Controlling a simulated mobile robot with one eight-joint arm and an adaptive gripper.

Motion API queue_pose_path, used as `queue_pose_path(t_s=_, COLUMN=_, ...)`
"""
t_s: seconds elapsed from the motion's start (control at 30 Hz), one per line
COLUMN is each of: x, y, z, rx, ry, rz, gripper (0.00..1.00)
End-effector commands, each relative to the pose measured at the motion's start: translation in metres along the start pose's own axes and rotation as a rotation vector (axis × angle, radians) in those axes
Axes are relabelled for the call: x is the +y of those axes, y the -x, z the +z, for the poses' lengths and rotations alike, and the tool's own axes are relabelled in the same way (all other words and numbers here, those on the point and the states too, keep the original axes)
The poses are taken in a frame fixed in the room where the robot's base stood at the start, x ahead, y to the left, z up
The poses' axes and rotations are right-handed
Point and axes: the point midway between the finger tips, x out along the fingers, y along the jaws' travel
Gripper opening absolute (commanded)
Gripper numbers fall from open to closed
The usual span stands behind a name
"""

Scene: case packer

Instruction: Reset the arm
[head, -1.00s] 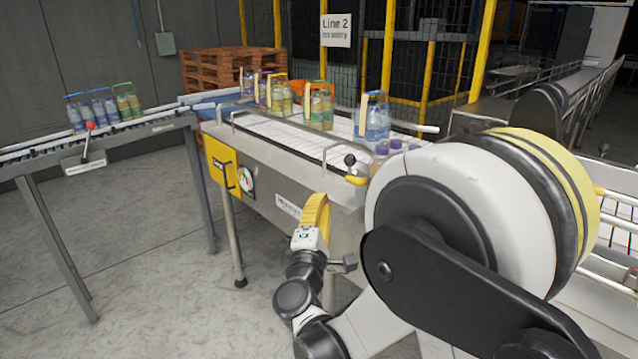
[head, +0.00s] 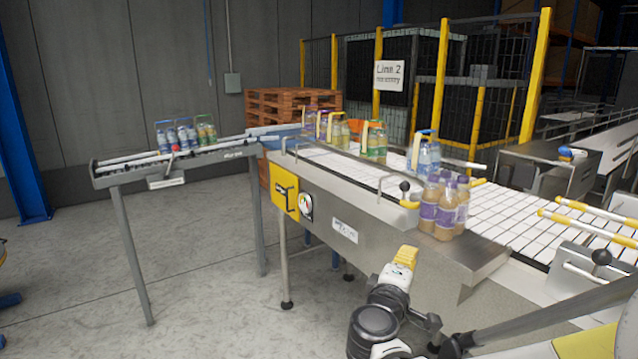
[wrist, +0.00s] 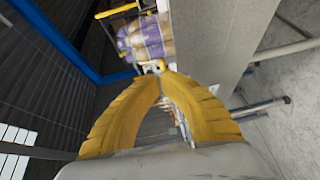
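My arm rises at the front of the conveyor in the head view. My gripper (head: 405,255) points up beside the conveyor's front side panel, apart from the bottles. In the wrist view its two yellow fingers bow outward and their tips (wrist: 160,73) come together, with nothing held between them. Bottles with purple labels (head: 444,208) stand at the conveyor's near edge, above and to the right of my gripper. They also show beyond the fingertips in the wrist view (wrist: 143,38).
The white-slat conveyor (head: 515,208) carries several bottle packs with coloured handles. A side track (head: 130,176) at left holds more packs. A lever with a black knob (head: 404,187) stands at the conveyor's edge. The floor (head: 205,310) at front left is clear.

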Motion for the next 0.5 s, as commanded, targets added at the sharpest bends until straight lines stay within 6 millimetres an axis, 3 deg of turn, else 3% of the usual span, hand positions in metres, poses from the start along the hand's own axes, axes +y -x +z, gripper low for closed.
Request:
queue_pose_path(t_s=0.17, x=-0.008, y=0.015, z=0.052, rx=-0.087, ry=-0.188, rz=-0.180, gripper=0.00)
queue_pose_path(t_s=0.27, x=-0.021, y=0.038, z=0.086, rx=-0.155, ry=-0.347, rz=-0.325, gripper=0.00)
queue_pose_path(t_s=0.4, x=-0.047, y=0.090, z=0.121, rx=-0.247, ry=-0.603, rz=-0.549, gripper=0.00)
queue_pose_path(t_s=0.5, x=-0.064, y=0.133, z=0.131, rx=-0.300, ry=-0.781, rz=-0.698, gripper=0.00)
